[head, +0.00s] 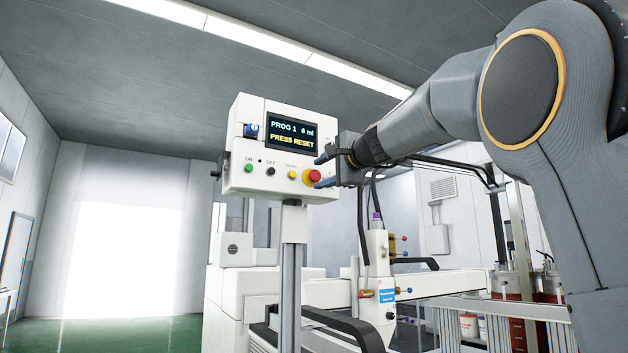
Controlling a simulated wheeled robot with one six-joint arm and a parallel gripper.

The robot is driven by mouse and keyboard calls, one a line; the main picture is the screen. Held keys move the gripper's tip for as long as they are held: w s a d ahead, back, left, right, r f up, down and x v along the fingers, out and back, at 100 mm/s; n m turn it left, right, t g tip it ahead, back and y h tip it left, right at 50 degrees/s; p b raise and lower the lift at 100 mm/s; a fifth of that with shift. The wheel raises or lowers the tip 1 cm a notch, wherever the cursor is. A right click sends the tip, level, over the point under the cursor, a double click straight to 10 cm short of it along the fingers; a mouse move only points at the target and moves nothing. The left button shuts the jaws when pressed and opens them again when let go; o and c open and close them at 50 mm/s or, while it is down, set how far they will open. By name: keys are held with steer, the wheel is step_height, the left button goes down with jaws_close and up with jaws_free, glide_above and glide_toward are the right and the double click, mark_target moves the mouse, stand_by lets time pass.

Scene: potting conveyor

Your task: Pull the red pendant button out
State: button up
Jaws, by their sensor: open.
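The red pendant button (314,176) sits on a yellow base at the lower right of the white control pendant (240,180). The pendant stands upright on a grey post (293,253), and its screen (292,132) reads "PROG 1 6 ml" and "PRESS RESET". My gripper (320,172) comes in from the right with its jaws open. One finger shows above the red button and the other below it, close to the pendant face. I cannot tell whether either finger touches the button.
On the pendant are a green ON button (249,168), a black OFF button (270,171), a small yellow button (292,175) and a blue knob (251,130). Behind stand white machine parts (375,262) with hoses. Containers of red liquid (508,284) stand at the right.

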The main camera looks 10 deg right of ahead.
steer(key=shift+b+v, duration=0.95)
steer(key=shift+v, duration=1.2)
step_height(320, 180, down, 30)
steer(key=w+n+g+h, duration=0.1)
steer(key=n+g+h, duration=0.15)
steer(key=g, duration=0.35)
steer(key=s+a+f+n+g, duration=0.15)
steer(key=s+f, duration=0.25)
steer(key=f, duration=0.7)
steer(key=s+f+n+g, duration=0.3)
steer(key=s+f, duration=0.1)
steer(key=f, duration=0.6)
steer(key=s+f+n+g+h, duration=0.3)
steer(key=s+f+n+g, duration=0.2)
steer(key=s+f, duration=1.8)
steer(key=shift+s+d+f+n+g, duration=0.25)
steer(key=shift+s+d+n+g, duration=0.1)
steer(key=shift+s+n, duration=0.85)
